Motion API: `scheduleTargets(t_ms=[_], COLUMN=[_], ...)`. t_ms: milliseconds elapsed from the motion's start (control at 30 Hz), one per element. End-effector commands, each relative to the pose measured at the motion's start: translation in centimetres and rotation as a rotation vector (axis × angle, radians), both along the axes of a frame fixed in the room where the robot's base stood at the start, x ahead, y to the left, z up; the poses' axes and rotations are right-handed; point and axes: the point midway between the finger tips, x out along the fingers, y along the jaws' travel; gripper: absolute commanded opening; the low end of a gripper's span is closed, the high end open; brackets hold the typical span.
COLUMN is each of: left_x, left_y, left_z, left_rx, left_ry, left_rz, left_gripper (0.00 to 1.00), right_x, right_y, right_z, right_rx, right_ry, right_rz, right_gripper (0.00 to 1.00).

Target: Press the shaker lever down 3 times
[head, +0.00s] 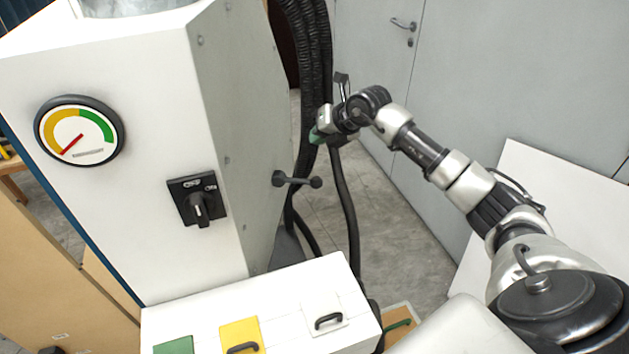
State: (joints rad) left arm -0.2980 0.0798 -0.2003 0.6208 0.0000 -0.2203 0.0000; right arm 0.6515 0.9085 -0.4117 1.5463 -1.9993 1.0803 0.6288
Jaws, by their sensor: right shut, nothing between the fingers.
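The shaker lever (298,180) is a short dark bar on the grey side of the white machine (130,200). It has a round hub at the machine side and a ball knob at its right end, and it sits close to horizontal. My right gripper (316,134) is shut and empty, with a green patch near its tips. In the picture it is above the lever's knob, apart from it, in front of the black hoses. I cannot tell its exact depth relative to the lever. My left gripper is not in view.
A round gauge (79,131) on the machine's front has its red needle at lower left. A black rotary switch (198,200) is to its lower right. Black hoses (312,60) hang behind the gripper. A white box (285,290) with coloured, handled panels stands in front.

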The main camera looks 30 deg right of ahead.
Motion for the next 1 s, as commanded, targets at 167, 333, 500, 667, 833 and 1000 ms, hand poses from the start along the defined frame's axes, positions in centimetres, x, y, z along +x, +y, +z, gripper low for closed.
scheduleTargets(t_ms=[167, 333, 500, 667, 833, 1000], left_x=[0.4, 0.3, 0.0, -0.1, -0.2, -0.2], left_y=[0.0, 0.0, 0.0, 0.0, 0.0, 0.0], left_z=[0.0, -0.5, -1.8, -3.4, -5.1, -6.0], left_rx=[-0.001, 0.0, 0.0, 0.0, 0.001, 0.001], left_ry=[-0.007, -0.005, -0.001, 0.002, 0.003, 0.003], left_rz=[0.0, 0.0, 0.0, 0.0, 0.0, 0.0], left_gripper=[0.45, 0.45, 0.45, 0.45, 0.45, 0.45], right_x=[0.0, 0.0, 0.0, 0.0, 0.0, 0.0], right_y=[0.0, 0.0, 0.1, 0.1, 0.0, 0.0], right_z=[-0.1, -0.8, -2.5, -4.8, -7.2, -8.6], right_rx=[-0.001, -0.002, -0.001, -0.001, -0.002, -0.002], right_ry=[-0.001, 0.0, 0.0, 0.0, 0.0, -0.002], right_rz=[0.001, 0.003, 0.003, 0.003, 0.003, 0.003], right_gripper=[0.0, 0.0, 0.0, 0.0, 0.0, 0.0])
